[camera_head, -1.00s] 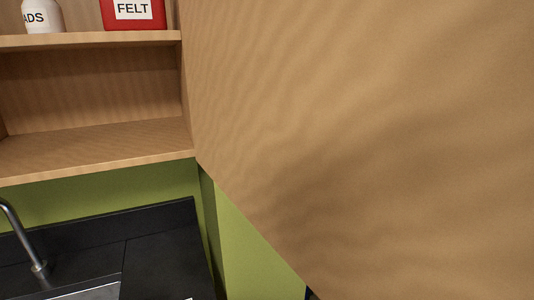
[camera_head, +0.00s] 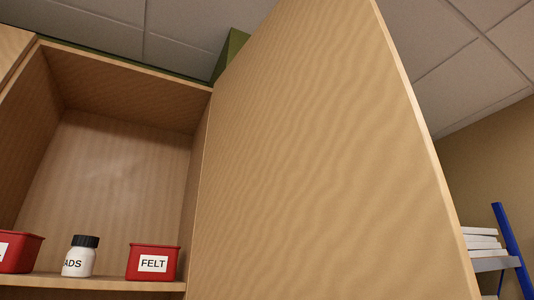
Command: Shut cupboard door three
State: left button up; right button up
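An open wooden cupboard door (camera_head: 310,170) fills the middle and right of the head view. It is hinged at the right side of an open wall cupboard (camera_head: 120,160) and swings out toward me. I cannot see a number on the door. On the cupboard's shelf stand a red bin marked FELT (camera_head: 153,262), a white bottle with a black cap (camera_head: 79,257), and part of another red bin (camera_head: 18,252). Neither of my grippers shows in the view.
A blue-framed rack (camera_head: 508,250) with stacked white items (camera_head: 482,240) stands at the far right, beyond the door's outer edge. A neighbouring wooden cupboard (camera_head: 12,42) shows at the upper left. The tiled ceiling (camera_head: 180,30) is above.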

aim_at(323, 178)
jog(key=k, duration=0.6)
jog(key=z, duration=1.95)
jog(key=i, duration=2.1)
jog(key=u, duration=3.85)
jog(key=i, duration=0.5)
jog(key=u, duration=0.1)
